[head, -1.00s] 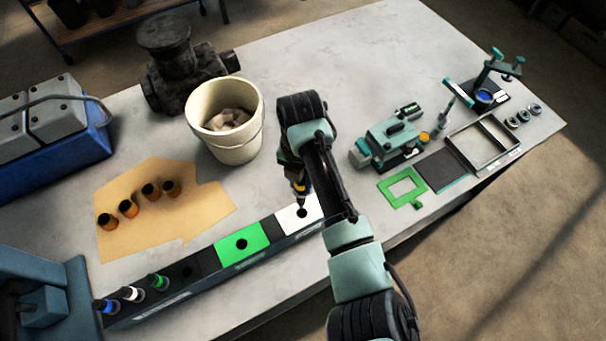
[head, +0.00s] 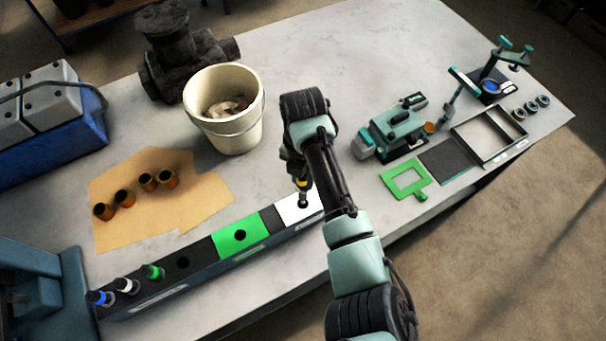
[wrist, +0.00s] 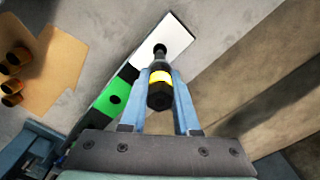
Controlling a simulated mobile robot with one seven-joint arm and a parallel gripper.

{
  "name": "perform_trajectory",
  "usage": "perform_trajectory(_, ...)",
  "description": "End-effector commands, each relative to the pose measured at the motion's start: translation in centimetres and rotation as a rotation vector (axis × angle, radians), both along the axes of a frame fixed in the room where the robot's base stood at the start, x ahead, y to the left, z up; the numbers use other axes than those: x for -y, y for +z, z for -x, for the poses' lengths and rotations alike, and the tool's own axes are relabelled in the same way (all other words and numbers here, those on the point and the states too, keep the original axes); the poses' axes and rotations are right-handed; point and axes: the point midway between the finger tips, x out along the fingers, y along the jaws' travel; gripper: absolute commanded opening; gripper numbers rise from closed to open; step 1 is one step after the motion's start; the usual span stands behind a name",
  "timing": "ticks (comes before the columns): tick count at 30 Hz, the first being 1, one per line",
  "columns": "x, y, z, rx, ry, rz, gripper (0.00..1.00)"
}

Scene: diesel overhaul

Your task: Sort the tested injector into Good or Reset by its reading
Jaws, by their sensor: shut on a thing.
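My gripper (wrist: 160,95) is shut on an injector (wrist: 160,78) with a dark body and a yellow band. The injector also shows in the head view (head: 303,190), partly hidden by my arm. It is upright, with its lower end at or just above the hole of the white section (head: 290,209) of the long rack; I cannot tell if it has entered. The green section (head: 228,243) with an empty hole lies to the left. At the rack's left end stand injectors with blue (head: 100,297), white (head: 127,286) and green (head: 153,272) bands. No reading is legible.
A cream bucket (head: 225,135) with rags stands behind the rack. Several orange-brown cups (head: 125,198) stand on brown paper (head: 205,200). A teal device (head: 395,130), a green frame (head: 410,178) and a metal tray (head: 475,155) lie to the right.

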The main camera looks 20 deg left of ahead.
Motion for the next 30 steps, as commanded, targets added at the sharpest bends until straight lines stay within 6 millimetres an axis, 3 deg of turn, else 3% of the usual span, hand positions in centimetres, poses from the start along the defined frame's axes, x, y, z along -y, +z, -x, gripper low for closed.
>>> perform_trajectory(13, 0.0, -0.1, 0.0, 0.001, 0.000, -0.001, 0.00)
perform_trajectory(30, 0.0, -2.1, 0.0, 0.001, 0.001, -0.001, 0.00)
